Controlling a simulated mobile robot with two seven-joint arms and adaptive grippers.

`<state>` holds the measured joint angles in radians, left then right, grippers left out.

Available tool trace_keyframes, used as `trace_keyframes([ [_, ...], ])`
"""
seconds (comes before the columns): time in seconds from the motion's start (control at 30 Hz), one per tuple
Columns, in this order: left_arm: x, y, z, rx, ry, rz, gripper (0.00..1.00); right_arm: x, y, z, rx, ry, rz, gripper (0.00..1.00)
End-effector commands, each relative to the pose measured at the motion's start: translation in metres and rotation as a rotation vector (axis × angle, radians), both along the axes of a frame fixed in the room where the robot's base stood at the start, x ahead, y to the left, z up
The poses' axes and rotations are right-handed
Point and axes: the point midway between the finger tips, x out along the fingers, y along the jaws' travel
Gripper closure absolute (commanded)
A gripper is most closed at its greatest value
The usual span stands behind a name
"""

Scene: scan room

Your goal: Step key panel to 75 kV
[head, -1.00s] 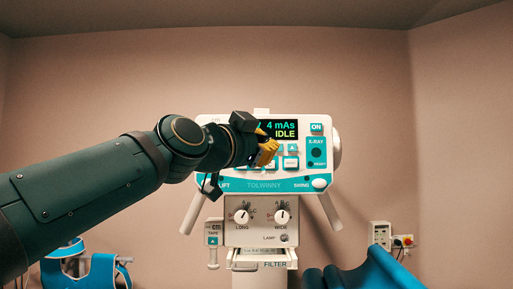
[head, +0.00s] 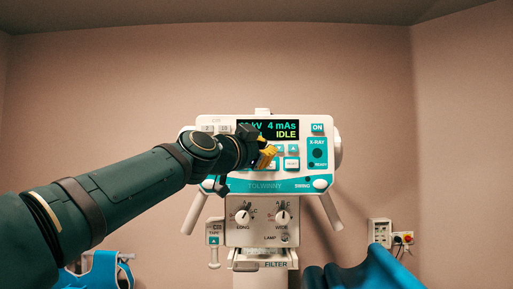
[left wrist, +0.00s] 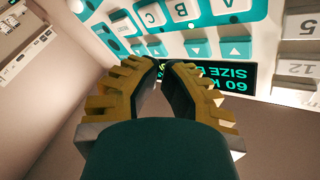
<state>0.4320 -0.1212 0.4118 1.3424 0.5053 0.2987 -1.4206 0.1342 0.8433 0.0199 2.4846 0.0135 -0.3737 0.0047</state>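The key panel (head: 290,184) is a white and teal console straight ahead in the head view. Its dark display (head: 283,130) shows a kV value partly hidden by my gripper, then "4 mAs" and "IDLE". My left gripper (head: 268,157) is in front of the keys and hides some. In the left wrist view its yellow fingers (left wrist: 163,66) meet closely at the tips, holding nothing. Contact with a key cannot be told.
The ON key (head: 317,128) and X-RAY button (head: 317,153) are on the panel's right. Two knobs (head: 243,217) and a lamp button are below. A wall socket box (head: 380,233) is at right. Blue padded shapes (head: 370,272) stand low in front.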

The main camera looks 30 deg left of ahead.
Motion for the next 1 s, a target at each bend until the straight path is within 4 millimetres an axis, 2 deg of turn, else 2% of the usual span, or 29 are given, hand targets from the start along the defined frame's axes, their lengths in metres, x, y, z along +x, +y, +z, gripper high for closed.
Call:
trace_keyframes([
  [0.37, 0.0034, 0.0024, 0.0002, 0.0, -0.001, 0.001, 1.0, -0.0001, -0.0001, 0.0004, 0.0, 0.0, 0.0, 1.0],
  [0.4, 0.0034, 0.0024, 0.0002, 0.0, -0.001, 0.001, 0.95, -0.0001, -0.0001, 0.0004, 0.0, 0.0, 0.0, 1.0],
  [0.43, 0.0034, 0.0024, 0.0001, 0.0, -0.001, 0.001, 1.0, -0.0001, -0.0001, 0.0004, 0.0, 0.0, 0.0, 1.0],
  [1.0, 0.0033, 0.0024, 0.0001, 0.0, -0.001, 0.001, 1.0, 0.0, -0.0001, 0.0004, 0.0, 0.0, 0.0, 1.0],
])
